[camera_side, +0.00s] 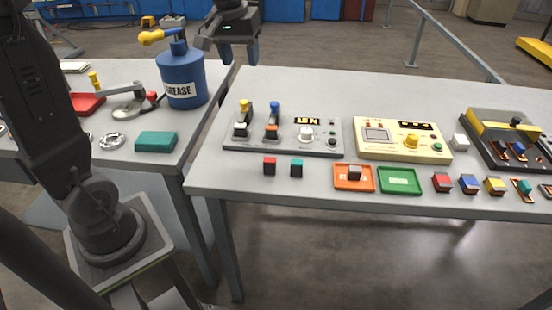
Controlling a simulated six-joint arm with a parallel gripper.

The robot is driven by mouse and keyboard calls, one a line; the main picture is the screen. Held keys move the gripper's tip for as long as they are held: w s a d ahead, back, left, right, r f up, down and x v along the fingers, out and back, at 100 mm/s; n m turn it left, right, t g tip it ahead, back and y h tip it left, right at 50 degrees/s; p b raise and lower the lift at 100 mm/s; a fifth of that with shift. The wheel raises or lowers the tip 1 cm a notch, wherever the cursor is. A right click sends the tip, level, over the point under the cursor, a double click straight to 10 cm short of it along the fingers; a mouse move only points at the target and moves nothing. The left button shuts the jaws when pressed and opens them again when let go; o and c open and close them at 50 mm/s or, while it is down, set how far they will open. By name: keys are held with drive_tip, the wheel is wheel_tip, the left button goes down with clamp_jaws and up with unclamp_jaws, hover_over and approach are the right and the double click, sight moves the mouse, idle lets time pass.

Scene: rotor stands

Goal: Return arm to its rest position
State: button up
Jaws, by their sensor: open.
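My gripper (238,52) hangs at the top of the side view, pointing down, with its fingers apart and nothing between them. It is above the far edge of the tables, up and right of the blue grease can (181,78). It appears clear of the table surface. My arm's lower links stand at the left side of the picture.
The right table (330,93) holds a grey control panel (285,145), a cream panel (402,143), an orange tray (341,185), a green tray (415,188) and several small coloured blocks. The left table holds a teal block (156,141) and a red-based tool. The right table's back is clear.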

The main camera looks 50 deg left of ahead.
drive_tip(key=s+d+f+m+t, duration=0.1)
drive_tip(key=s+d+f+m, duration=0.1)
drive_tip(key=s+d, duration=0.4)
drive_tip(key=s+d+f+m+t, duration=0.2)
drive_tip(key=s+d+m, duration=0.3)
drive_tip(key=s, duration=0.6)
drive_tip(key=shift+d+f+t+h, duration=0.15)
drive_tip(key=shift+d+t+h, duration=0.15)
drive_tip(key=shift+d, duration=0.1)
drive_tip(key=shift+o, duration=0.3)
idle(1.1)
